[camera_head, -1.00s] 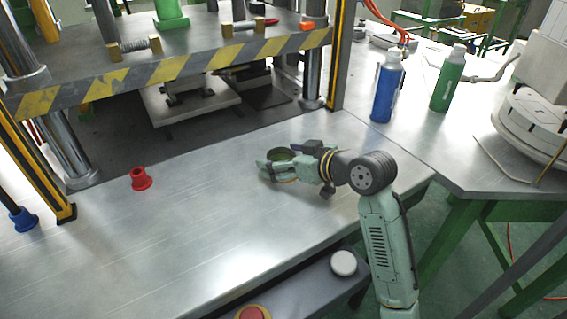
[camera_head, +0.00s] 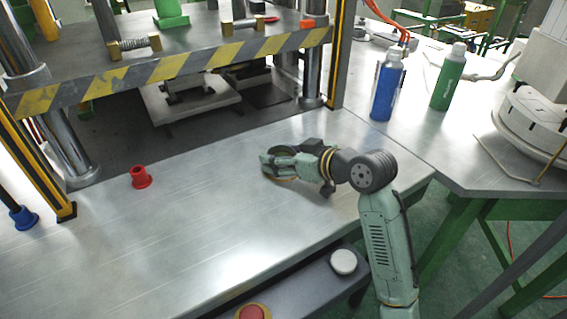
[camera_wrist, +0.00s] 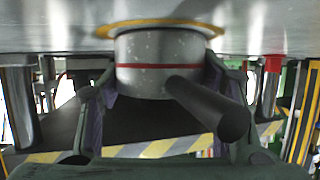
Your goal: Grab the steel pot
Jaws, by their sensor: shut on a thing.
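The steel pot (camera_wrist: 146,80) fills the middle of the wrist view, which looks upside down. It has a grey body with a red band and a dark handle (camera_wrist: 212,108) pointing toward the camera. A yellow-orange ring (camera_wrist: 122,28) shows between the pot and the steel tabletop. My gripper (camera_wrist: 155,72) has one finger on each side of the pot and is shut on its body. In the head view my gripper (camera_head: 275,163) is low over the table, and its fingers and palm hide most of the pot.
A red cup-like part (camera_head: 140,177) stands on the steel table (camera_head: 200,215), left of my gripper, with clear tabletop between. The press with a striped beam (camera_head: 170,68) stands behind. Blue (camera_head: 384,92) and green (camera_head: 447,80) bottles stand at the back right.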

